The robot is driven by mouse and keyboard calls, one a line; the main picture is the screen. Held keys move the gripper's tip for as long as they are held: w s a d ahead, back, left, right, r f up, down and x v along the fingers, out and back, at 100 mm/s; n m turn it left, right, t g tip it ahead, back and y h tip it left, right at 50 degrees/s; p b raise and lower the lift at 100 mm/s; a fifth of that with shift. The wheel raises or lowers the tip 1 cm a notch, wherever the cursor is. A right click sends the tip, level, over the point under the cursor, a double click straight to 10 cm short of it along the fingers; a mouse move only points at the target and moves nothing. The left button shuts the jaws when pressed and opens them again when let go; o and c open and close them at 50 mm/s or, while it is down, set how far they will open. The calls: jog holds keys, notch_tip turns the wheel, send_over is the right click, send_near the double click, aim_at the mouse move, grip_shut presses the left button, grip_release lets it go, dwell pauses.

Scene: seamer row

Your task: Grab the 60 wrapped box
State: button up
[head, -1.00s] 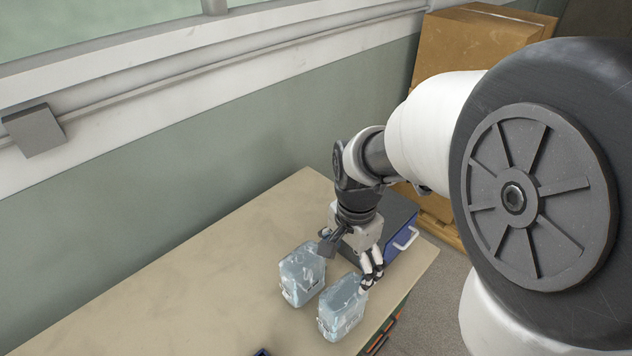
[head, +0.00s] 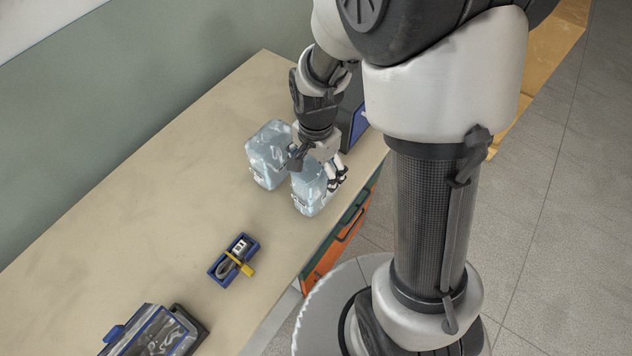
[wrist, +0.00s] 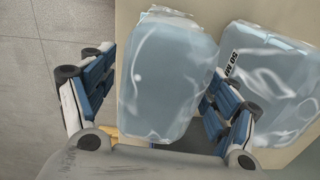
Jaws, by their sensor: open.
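Two pale blue wrapped boxes stand side by side on the bench. The right one (head: 308,194) is nearer the bench's front edge, and the other (head: 265,160) is behind it to the left. My gripper (head: 319,173) points down at the nearer box. In the wrist view the open fingers (wrist: 155,82) stand on either side of that box (wrist: 165,80), without a visible grip. No readable number shows on it. The other box (wrist: 270,85) is close beside the right finger and carries small dark print, too unclear to read surely.
The bench (head: 160,190) is clear to the left. A small blue tray (head: 222,270) with a yellow-handled item and a blue-trimmed case (head: 150,330) lie nearer. A dark case with a blue side (head: 358,128) stands behind my gripper. Orange drawers (head: 322,258) are under the front edge.

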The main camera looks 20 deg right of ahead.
notch_tip(320, 180, down, 2)
jog(key=shift+f, duration=0.1)
jog(key=shift+c, duration=0.4)
jog(key=c, duration=1.3)
